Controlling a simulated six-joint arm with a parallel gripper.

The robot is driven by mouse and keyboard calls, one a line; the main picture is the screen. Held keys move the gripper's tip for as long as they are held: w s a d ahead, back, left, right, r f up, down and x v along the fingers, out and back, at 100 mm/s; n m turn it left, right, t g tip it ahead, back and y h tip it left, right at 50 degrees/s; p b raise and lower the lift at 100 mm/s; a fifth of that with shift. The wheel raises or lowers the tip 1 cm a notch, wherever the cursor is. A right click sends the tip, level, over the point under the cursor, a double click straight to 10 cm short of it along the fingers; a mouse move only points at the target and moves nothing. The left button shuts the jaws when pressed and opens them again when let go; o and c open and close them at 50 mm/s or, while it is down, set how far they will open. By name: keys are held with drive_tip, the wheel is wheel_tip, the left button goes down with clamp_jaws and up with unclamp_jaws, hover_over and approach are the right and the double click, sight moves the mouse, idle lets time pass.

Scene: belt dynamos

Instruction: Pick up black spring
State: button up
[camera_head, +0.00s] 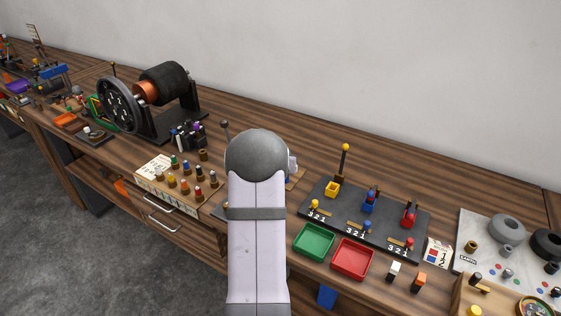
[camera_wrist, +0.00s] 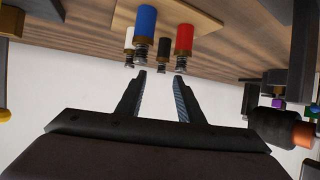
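The black spring (camera_wrist: 163,47) is a short dark cylinder with a brown band and a coil at its end. In the wrist view it stands between a blue piece (camera_wrist: 145,22) and a red piece (camera_wrist: 184,38), with a white piece (camera_wrist: 129,40) to the left. My gripper (camera_wrist: 161,76) is open and empty. Its two fingers point at the black spring, which lies just beyond the gap between the tips, with no visible contact. In the head view my arm hides the gripper and the black spring.
These pieces sit on a light wooden board (camera_wrist: 190,14). In the head view, a rack of coloured pieces (camera_head: 180,172) and a dynamo (camera_head: 150,95) stand left of my arm. A black panel (camera_head: 335,212), a green tray (camera_head: 314,243) and a red tray (camera_head: 352,260) lie right.

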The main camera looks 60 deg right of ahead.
drive_tip(key=shift+p+x, duration=1)
drive_tip(key=shift+x, duration=1.5)
drive_tip(key=shift+a+f, duration=0.15)
drive_tip(key=shift+f, duration=0.05)
clamp_jaws()
